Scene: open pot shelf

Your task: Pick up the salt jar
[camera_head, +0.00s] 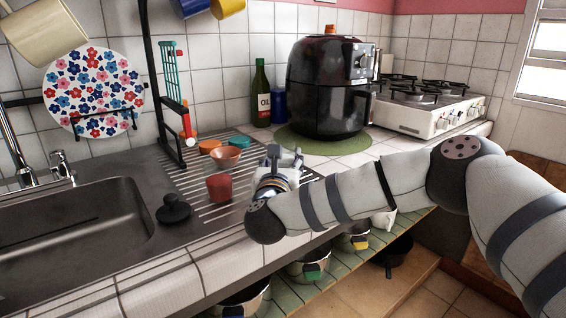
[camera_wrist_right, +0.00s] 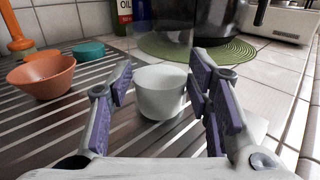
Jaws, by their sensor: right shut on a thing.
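My right gripper (camera_head: 280,160) is over the ribbed drainboard, largely covered by my own wrist in the head view. In the right wrist view, its purple-padded fingers (camera_wrist_right: 160,88) are closed on both sides of a small white cup-like vessel (camera_wrist_right: 160,96). The vessel looks upright; its base is near the drainboard, and I cannot tell whether it touches. I see no lettering on it, so I cannot tell whether it is the salt jar. A plain blue jar (camera_head: 279,106) stands beside the green oil bottle (camera_head: 261,93) at the wall. My left gripper is not in view.
An orange bowl (camera_head: 226,158), a red cup (camera_head: 219,188) and a teal piece (camera_head: 242,140) sit on the drainboard (camera_head: 190,176). A black air fryer (camera_head: 325,90) stands on a green mat behind. The sink (camera_head: 70,225) is left; a stove (camera_head: 430,105) is right. Pots fill the shelf below.

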